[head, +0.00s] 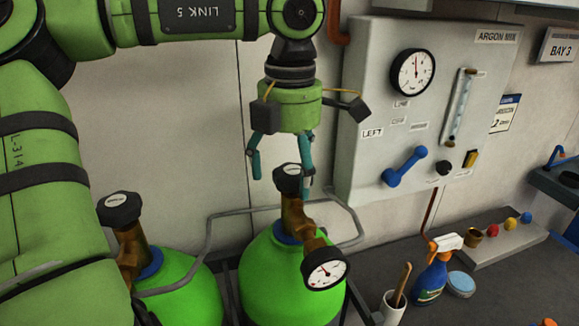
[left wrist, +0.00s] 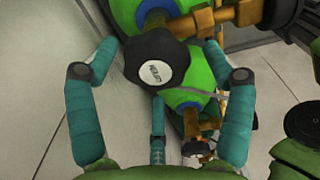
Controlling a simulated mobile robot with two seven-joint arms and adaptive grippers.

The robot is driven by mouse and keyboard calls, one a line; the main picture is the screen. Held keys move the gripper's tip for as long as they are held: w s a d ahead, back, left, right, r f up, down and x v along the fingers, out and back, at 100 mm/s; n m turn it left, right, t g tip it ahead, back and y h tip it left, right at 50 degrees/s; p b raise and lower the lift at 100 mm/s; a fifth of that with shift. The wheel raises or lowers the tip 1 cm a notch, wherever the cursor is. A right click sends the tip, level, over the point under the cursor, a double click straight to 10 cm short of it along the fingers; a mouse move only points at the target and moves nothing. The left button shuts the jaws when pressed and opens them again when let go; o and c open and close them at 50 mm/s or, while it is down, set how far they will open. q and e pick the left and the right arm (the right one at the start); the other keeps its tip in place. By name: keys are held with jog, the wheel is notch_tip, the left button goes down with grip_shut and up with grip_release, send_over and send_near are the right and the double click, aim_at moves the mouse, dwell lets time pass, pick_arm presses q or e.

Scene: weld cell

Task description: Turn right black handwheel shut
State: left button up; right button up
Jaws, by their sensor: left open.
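The right black handwheel (head: 288,180) sits on the brass valve (head: 296,217) of the right green cylinder (head: 285,285). My left gripper (head: 280,170) points down from above, with its teal fingers open around the handwheel. In the left wrist view the handwheel (left wrist: 157,62) lies between the spread fingers of the left gripper (left wrist: 160,50), with its pale top label facing the camera. Gaps show between the side fingers and the wheel; I cannot tell whether the middle finger touches it. My right gripper is in neither view.
A left cylinder (head: 185,290) has its own black handwheel (head: 120,209). A round gauge (head: 325,268) juts from the right valve. A grey rail (head: 225,213) runs around the cylinders. A wall panel (head: 440,110), spray bottle (head: 432,275) and cup (head: 392,308) are to the right.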

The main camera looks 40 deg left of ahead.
aim_at(290, 172)
pick_arm(q)
jog(key=shift+w+r, duration=0.2)
jog(key=shift+r, duration=0.25)
notch_tip(290, 172, up, 11)
jog(key=shift+s, duration=0.2)
jog(key=shift+d, duration=0.15)
